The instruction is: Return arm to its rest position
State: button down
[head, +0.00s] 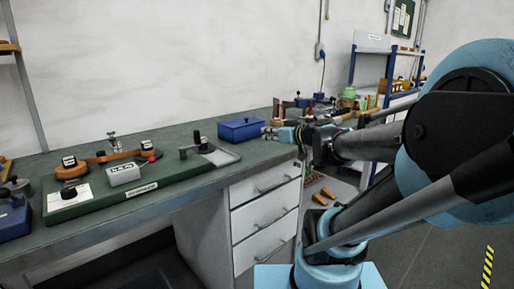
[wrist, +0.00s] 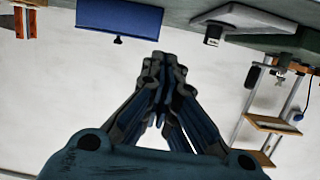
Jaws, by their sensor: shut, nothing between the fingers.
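My gripper (head: 270,132) reaches over the bench's right end in the head view, close to the blue box (head: 241,129). I cannot tell the exact gap between them. In the wrist view, my gripper (wrist: 158,62) has its dark fingers drawn together and empty. The blue box (wrist: 118,18) shows beyond the fingertips there, in an upside-down picture. My arm stretches in from the right side of the head view and hides part of the shelf behind it.
The green bench top (head: 180,147) carries a green board (head: 95,197) with a grey block and clamps. White drawers (head: 265,205) stand below. A blue shelf rack (head: 382,65) is at the back right. Several brown pieces lie below the bench's right end. Dark floor is open at lower right.

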jog(key=s+d+f+m+g+h, duration=0.1)
jog(key=s+d+f+g+h, duration=0.15)
jog(key=s+f, duration=0.35)
jog(key=s+d+f+m+g+h, duration=0.2)
jog(key=s+f+g, duration=0.2)
jog(key=f, duration=0.4)
jog(key=s+d+f+m+g+h, duration=0.3)
jog(key=s+d, duration=0.5)
jog(key=d, duration=0.3)
notch_tip(320, 180, down, 3)
jog(key=m+h, duration=0.1)
jog(key=h, duration=0.1)
jog(key=shift+f+m+h, duration=0.2)
jog(key=shift+m+h, duration=0.1)
jog(key=shift+h, duration=0.05)
